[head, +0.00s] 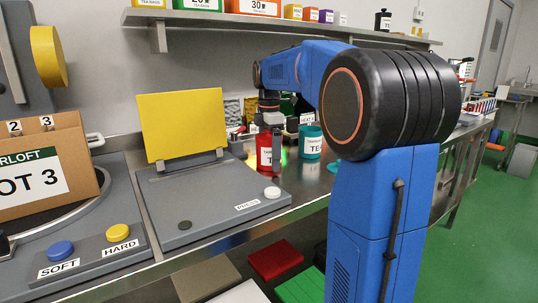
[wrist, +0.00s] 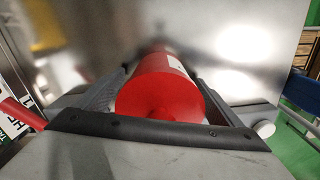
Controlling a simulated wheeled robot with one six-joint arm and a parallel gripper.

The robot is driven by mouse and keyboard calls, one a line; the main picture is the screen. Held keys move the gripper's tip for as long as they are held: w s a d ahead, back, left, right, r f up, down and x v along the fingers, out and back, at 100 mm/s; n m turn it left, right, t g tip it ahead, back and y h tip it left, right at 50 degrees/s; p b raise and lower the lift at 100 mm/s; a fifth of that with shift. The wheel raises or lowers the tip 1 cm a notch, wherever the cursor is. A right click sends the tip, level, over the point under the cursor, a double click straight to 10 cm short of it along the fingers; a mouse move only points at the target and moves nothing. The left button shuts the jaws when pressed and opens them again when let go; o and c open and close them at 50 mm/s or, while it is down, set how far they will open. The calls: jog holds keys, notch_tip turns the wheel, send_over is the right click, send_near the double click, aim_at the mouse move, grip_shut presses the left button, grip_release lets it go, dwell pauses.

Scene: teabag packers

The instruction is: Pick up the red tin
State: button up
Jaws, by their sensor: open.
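The red tin (head: 264,152) stands upright on the metal bench, to the right of the grey press with the yellow plate. My gripper (head: 272,128) is above and over the tin in the head view, and its dark finger partly covers the tin's right side. In the wrist view the red tin (wrist: 162,95) lies between the two dark fingers of my gripper (wrist: 165,78), with its domed red top facing the camera. The jaws are open around it. Whether either finger touches the tin cannot be told.
A teal tin (head: 311,141) stands just right of the red one. The press (head: 205,200) with its raised yellow plate (head: 183,122) is close on the left. A wall shelf (head: 290,23) with boxes hangs above. A cardboard box (head: 45,165) stands far left.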

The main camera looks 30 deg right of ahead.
jog(key=shift+c, duration=0.3)
jog(key=c, duration=1.1)
jog(key=shift+r, duration=0.15)
